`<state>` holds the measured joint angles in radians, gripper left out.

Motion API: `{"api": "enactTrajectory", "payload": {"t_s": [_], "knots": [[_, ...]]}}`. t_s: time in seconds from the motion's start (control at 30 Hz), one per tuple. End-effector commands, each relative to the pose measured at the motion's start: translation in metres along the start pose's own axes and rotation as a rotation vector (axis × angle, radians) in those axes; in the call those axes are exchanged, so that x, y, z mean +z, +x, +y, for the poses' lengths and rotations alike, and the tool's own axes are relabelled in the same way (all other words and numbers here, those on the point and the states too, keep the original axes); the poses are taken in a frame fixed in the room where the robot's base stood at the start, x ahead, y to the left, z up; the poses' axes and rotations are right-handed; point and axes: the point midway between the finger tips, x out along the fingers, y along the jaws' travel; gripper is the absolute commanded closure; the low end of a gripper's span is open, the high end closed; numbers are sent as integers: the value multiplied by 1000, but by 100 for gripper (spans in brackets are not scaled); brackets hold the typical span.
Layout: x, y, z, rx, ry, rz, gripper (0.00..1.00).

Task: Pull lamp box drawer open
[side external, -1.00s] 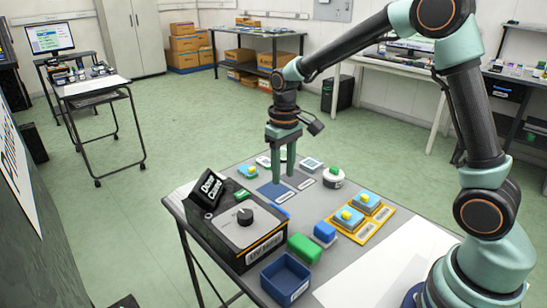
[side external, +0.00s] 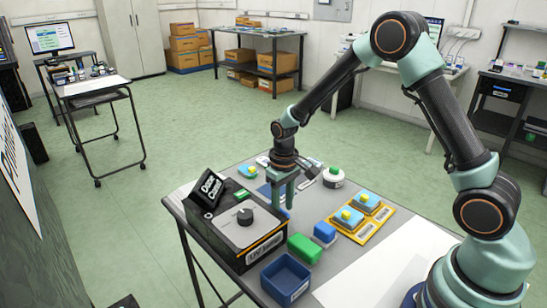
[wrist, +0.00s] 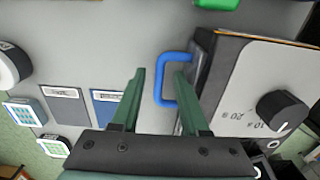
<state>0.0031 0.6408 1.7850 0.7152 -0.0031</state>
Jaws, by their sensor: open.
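The lamp box (side external: 236,228) is a dark box with a grey top and a black knob, at the left of the table in the side view. In the wrist view its top (wrist: 250,72) fills the right side. A blue drawer handle (wrist: 158,80) sticks out from its side; in the side view my gripper largely hides it. My gripper (wrist: 160,72) is open and low beside the box, also in the side view (side external: 280,205). In the wrist view the handle's outer bar shows between the fingers, and the right finger overlaps the loop. I cannot tell whether either finger touches it.
An open blue bin (side external: 285,277), a green block (side external: 305,248) and a blue block (side external: 324,233) stand in front. A yellow tray (side external: 362,220) lies to the right. White sheets cover the table's front right.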

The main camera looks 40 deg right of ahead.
Motion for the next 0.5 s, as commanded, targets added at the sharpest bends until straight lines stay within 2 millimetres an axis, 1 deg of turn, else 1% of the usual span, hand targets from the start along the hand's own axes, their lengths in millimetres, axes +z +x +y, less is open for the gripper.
{"api": "enactTrajectory", "payload": {"t_s": [0.03,0.07,0.1,0.13,0.5], "knots": [[0,0,0,0,0,0,67],[0,0,0,0,0,0,78],[0,0,0,0,0,0,94],[0,0,0,0,0,0,100],[0,0,0,0,1,-1,100]]}}
